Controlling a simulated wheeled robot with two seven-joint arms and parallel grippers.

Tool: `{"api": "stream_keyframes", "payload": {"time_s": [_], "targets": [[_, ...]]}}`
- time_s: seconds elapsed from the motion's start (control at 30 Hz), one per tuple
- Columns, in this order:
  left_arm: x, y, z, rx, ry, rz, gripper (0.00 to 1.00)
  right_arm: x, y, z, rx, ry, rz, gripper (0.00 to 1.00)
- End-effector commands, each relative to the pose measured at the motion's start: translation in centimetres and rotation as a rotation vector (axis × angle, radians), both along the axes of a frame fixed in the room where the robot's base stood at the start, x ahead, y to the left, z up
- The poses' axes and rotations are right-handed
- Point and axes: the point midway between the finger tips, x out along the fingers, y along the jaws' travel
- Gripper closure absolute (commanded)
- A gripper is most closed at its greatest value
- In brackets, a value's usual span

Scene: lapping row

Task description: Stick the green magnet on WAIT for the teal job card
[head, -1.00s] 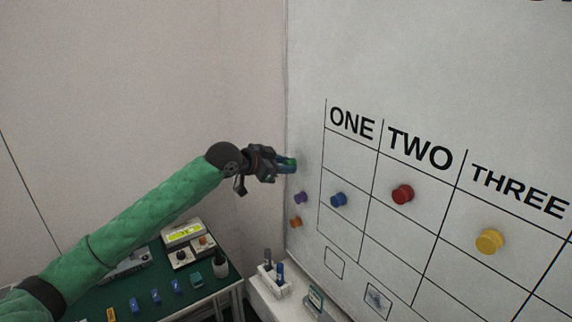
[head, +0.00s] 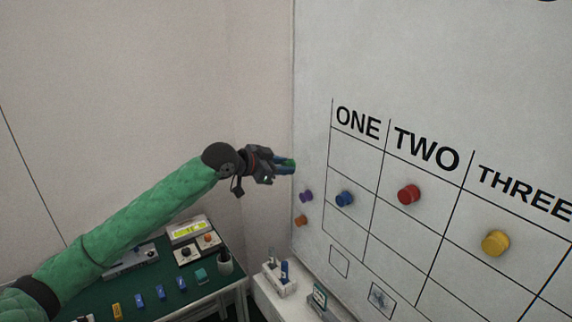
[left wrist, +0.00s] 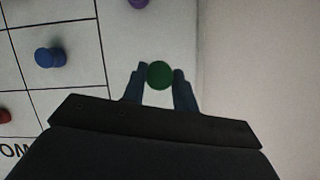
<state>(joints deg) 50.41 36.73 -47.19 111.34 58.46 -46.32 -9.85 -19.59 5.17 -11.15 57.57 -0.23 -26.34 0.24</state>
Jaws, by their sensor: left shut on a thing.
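My left gripper (head: 287,164) is shut on the green magnet (left wrist: 160,74), which sits between its two fingertips in the left wrist view. In the head view only a little green shows at the tips, close to the left edge of the whiteboard (head: 440,70). The magnet appears pulled off the board, but the exact gap is unclear. The grid reads ONE, TWO and THREE. The word WAIT is not visible. My right gripper is not in view.
Purple (head: 306,196) and orange (head: 300,221) magnets sit on the board's left margin. Blue (head: 345,199), red (head: 408,194) and yellow (head: 495,243) magnets sit in the grid. Below are a ledge holder (head: 276,279) and a green table (head: 150,291) with several small items.

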Motion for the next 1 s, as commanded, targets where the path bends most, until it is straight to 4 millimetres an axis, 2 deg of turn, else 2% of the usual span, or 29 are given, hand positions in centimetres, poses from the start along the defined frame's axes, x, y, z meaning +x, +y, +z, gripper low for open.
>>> {"api": "stream_keyframes", "payload": {"time_s": [0.7, 1.0], "targets": [[-2.4, 3.2, -0.1, 0.001, 0.001, 0.0, 0.93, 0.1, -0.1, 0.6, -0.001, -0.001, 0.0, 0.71], [-2.6, 3.6, 0.0, 0.001, 0.001, 0.0, 0.93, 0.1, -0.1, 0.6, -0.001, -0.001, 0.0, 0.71]]}}
